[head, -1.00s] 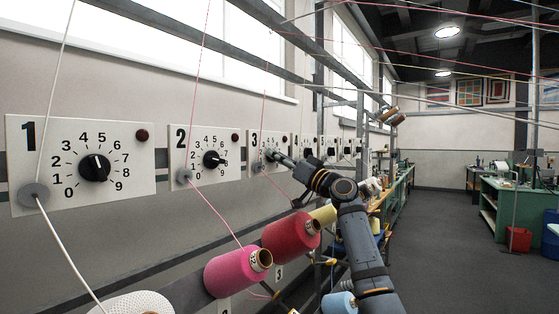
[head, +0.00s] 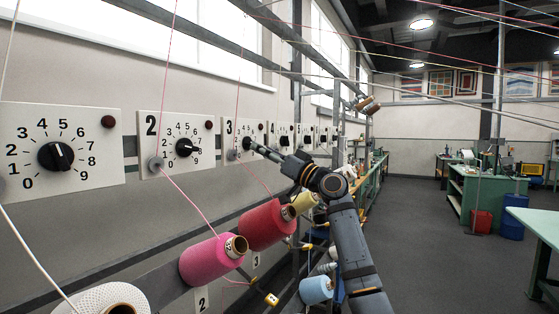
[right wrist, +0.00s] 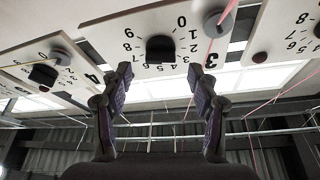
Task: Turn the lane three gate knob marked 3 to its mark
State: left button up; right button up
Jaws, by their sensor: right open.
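The lane three panel (head: 229,141), white with a black "3" and a ring of digits, is on the left wall in the head view. Its black gate knob (right wrist: 160,48) shows in the right wrist view, where the panel (right wrist: 130,24) appears upside down. My right gripper (head: 252,145) reaches that panel from the right and covers the knob in the head view. In the right wrist view my right gripper (right wrist: 160,80) is open, with the knob seen between its spread fingers and beyond the tips. I cannot tell the knob's exact setting. My left gripper is out of view.
The lane two panel (head: 150,128) and another dial panel (head: 20,125) are to the left; more panels run beyond. A grey thread guide (right wrist: 218,22) sits beside the knob. Pink (head: 208,262) and red (head: 264,228) yarn cones project below. Threads cross nearby. Floor at right is open.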

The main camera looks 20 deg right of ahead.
jog(key=v, duration=0.8)
